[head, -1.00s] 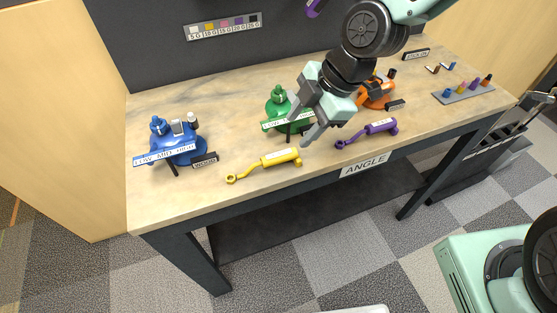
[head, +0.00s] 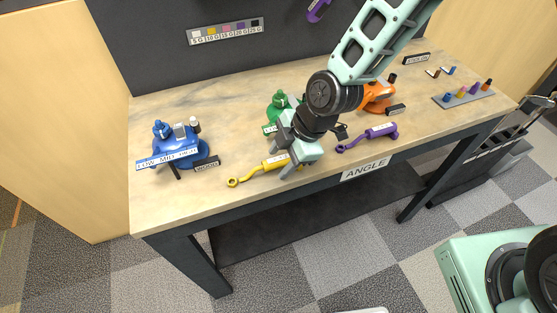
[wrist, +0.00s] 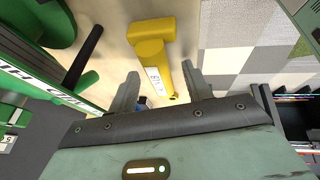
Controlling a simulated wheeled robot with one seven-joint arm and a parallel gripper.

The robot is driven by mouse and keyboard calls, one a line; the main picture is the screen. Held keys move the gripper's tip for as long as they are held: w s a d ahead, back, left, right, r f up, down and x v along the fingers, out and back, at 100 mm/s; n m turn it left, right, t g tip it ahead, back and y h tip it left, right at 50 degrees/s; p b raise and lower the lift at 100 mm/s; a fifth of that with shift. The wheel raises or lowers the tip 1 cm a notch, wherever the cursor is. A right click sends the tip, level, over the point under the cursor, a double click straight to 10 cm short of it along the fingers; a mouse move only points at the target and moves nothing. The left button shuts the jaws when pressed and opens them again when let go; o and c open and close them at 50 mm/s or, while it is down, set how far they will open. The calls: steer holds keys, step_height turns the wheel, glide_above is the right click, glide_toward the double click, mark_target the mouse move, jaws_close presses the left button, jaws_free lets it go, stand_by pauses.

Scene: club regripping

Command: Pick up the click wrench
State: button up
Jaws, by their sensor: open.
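A yellow wrench (head: 249,173) lies near the table's front edge, its ring end to the left and its thicker handle to the right. My gripper (head: 279,158) is open over the handle end and partly hides it. In the wrist view the yellow handle (wrist: 152,52) shows between and beyond the open fingers (wrist: 160,76); its white label is too small to read surely. I cannot tell whether the fingers touch it. A similar purple wrench (head: 370,136) lies to the right, apart from my gripper.
A green device (head: 279,101) stands just behind my gripper; its base and dark bar are close to one finger in the wrist view. A blue device (head: 178,152) stands left, an orange one (head: 376,96) behind the purple wrench. The table front (head: 215,205) is bare.

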jaws_close()
step_height(320, 180, up, 10)
steer(key=shift+b, duration=0.4)
steer(key=c, duration=0.8)
jaws_free()
jaws_close()
